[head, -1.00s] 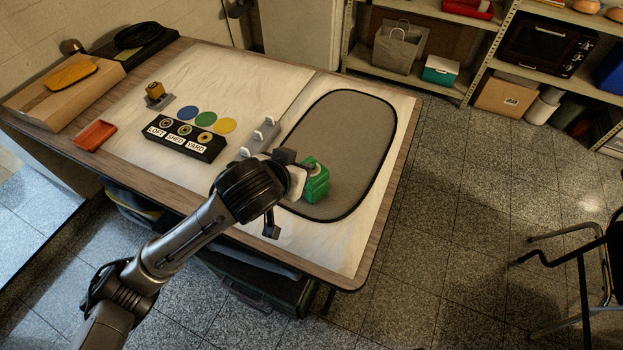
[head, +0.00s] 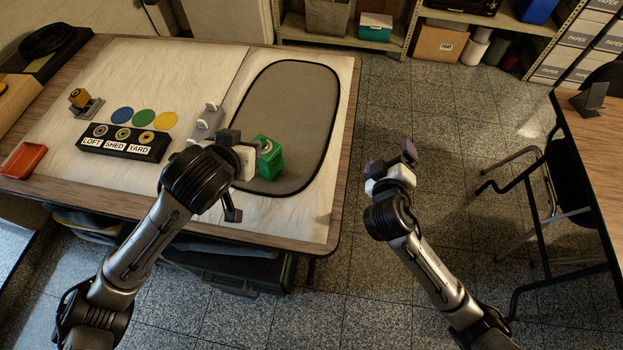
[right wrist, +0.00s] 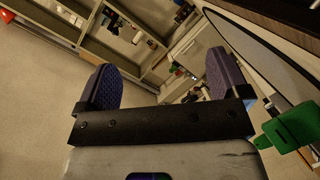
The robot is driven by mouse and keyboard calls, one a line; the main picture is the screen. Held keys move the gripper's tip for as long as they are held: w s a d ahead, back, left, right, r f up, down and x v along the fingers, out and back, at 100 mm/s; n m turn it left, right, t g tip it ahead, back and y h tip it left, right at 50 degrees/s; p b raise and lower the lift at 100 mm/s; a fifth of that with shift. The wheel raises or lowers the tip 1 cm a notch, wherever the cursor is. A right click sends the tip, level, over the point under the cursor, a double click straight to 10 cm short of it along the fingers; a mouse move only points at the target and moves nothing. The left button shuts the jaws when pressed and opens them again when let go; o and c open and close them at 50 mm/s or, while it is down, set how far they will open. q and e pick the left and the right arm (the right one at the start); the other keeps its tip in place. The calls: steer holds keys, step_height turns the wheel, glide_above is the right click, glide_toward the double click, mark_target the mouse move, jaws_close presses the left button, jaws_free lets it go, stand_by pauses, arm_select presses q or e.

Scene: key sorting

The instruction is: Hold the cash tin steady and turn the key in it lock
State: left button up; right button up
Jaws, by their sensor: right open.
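The green cash tin (head: 270,163) stands on the near part of the grey oval mat (head: 312,100). A small pale round detail shows on its top; I cannot tell if it is the lock or a key. My left gripper (head: 250,158) is right at the tin's left side; its fingers are mostly hidden by its own wrist, so its grip is unclear. My right gripper (head: 391,162) is open and empty, out over the floor right of the table and apart from the tin. In the right wrist view, its fingers (right wrist: 165,82) are spread and the green tin (right wrist: 284,132) shows at right.
A black rack (head: 123,142) labelled LOFT, SHED and YARD stands left, below blue, green and yellow discs (head: 144,118). A grey hook stand (head: 206,122) is just behind my left gripper. An orange tray (head: 22,160) lies far left. A chair (head: 540,200) and desk are at right.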

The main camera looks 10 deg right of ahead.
step_height(320, 180, up, 3)
steer(key=w+n+t, duration=0.3)
steer(key=n+t, duration=0.1)
steer(key=n+g+y, duration=0.4)
steer(key=n+y, duration=1.5)
steer(key=n, duration=1.5)
glide_toward(265, 156)
steer(key=d+f, duration=0.2)
steer(key=d, duration=0.1)
steer(key=shift+w+d+f, duration=0.2)
steer(key=shift+w+f, duration=0.05)
steer(key=shift+w, duration=0.15)
steer(key=shift+s+a+f+n+g, duration=0.3)
steer(key=shift+f+n+g, duration=0.1)
steer(key=shift+f+n, duration=0.1)
steer(key=shift+w+a, duration=0.35)
steer(key=shift+w, duration=0.05)
steer(key=x, duration=1.2)
steer(key=shift+w+a+r, duration=0.1)
steer(key=shift+w+a, duration=0.15)
